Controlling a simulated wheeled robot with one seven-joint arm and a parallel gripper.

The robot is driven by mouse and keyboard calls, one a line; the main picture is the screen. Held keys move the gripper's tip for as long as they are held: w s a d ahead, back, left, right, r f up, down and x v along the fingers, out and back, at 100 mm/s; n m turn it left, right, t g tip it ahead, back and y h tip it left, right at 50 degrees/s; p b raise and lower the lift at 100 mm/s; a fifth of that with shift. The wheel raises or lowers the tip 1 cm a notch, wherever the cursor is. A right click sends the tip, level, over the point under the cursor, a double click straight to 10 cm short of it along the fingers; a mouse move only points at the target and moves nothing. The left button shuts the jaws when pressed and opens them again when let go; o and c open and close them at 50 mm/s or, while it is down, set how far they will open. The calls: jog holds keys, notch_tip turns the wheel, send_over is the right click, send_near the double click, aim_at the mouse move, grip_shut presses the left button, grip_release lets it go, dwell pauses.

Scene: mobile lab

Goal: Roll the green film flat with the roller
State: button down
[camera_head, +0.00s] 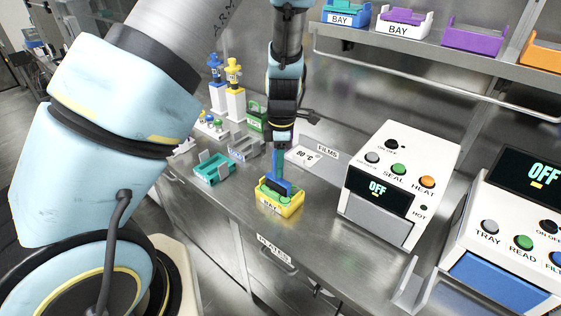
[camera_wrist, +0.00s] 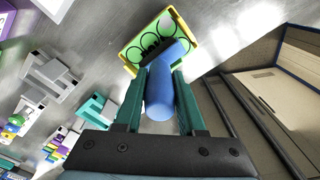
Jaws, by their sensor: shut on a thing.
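My gripper (camera_wrist: 160,90) is shut on the blue roller (camera_wrist: 159,98), whose handle lies between the two green fingers in the wrist view. In the head view the blue roller (camera_head: 281,185) stands upright under the gripper (camera_head: 279,165), over the yellow bay (camera_head: 291,209). In the wrist view the roller's head reaches over the yellow bay (camera_wrist: 192,68). The green film (camera_wrist: 135,52) lies in the bay and shows dark ring outlines. The roller hides part of the film, and I cannot tell whether it touches it.
A teal tray (camera_head: 214,168) and a grey holder (camera_head: 243,149) stand left of the bay. A sealing machine (camera_head: 400,180) reading OFF stands to the right, with another machine (camera_head: 510,235) beyond. Bare steel counter (camera_head: 325,240) lies between bay and sealer. Coloured bays sit on the shelf (camera_head: 430,50) above.

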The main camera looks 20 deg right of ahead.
jog(key=shift+s+a, duration=0.15)
jog(key=shift+a, duration=0.05)
jog(key=shift+d, duration=0.1)
jog(key=shift+w+d, duration=0.25)
jog(key=shift+f, duration=0.1)
dwell(0.3)
jog(key=shift+w+d, duration=0.2)
jog(key=shift+d, duration=0.15)
jog(key=shift+d, duration=0.1)
jog(key=shift+w+d, duration=0.2)
jog(key=shift+d, duration=0.15)
jog(key=shift+r, duration=0.2)
